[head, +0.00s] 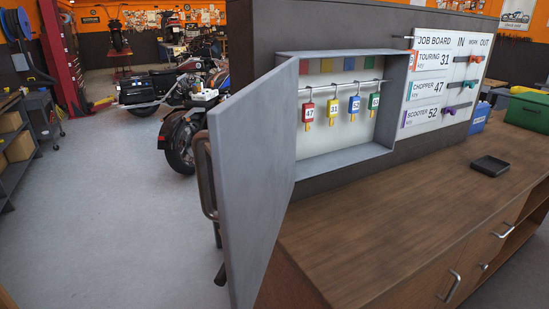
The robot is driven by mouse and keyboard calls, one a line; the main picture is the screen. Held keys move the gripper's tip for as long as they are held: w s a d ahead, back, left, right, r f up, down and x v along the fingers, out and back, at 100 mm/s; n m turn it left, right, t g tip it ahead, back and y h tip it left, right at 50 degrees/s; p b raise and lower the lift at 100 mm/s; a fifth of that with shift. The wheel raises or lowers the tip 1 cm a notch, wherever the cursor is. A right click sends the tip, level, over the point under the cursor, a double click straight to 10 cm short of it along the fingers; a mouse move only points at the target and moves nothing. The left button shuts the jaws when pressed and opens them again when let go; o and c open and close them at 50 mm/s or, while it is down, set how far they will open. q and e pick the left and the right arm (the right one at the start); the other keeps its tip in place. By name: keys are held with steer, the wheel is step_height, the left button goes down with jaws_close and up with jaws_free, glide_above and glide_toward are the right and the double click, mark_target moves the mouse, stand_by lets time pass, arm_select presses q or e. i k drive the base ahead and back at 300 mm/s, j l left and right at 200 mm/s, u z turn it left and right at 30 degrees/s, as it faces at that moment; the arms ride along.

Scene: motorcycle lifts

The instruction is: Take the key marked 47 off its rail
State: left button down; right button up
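The key marked 47 has a red tag (308,112) and hangs leftmost on the rail (340,87) inside an open grey wall cabinet (345,158). To its right hang a key with a yellow tag marked 31 (333,107), a blue-tagged key (355,104) and a green-tagged key (375,102). The numbers on the blue and green tags are too small to read surely. The cabinet door (245,190) stands swung open toward me, with a metal handle (205,175) on its left face. I see neither gripper clearly.
A job board (440,75) beside the cabinet lists Touring 31, Chopper 47 and Scooter 52. Below is a wooden counter (390,225) with a black tray (490,166) and green box (528,112). Motorcycles (185,140) stand behind the door; the floor at left is clear.

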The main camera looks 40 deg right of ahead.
mark_target(308, 109)
steer(key=i+z, duration=0.2)
steer(key=z, duration=0.25)
steer(key=i+j+z, duration=0.15)
steer(key=z, duration=0.25)
steer(key=i+j+z, duration=0.15)
steer(key=z, duration=0.3)
steer(key=i+j+z, duration=0.1)
steer(key=j+z, duration=0.2)
steer(key=z, duration=0.15)
steer(key=j+z, duration=0.25)
steer(key=z, duration=0.2)
steer(key=i+l, duration=0.2)
steer(key=l, duration=0.15)
steer(key=l+u, duration=0.1)
steer(key=l, duration=0.7)
steer(key=l+u, duration=0.15)
steer(key=l, duration=0.65)
steer(key=k+l+u, duration=0.1)
steer(key=l, duration=0.7)
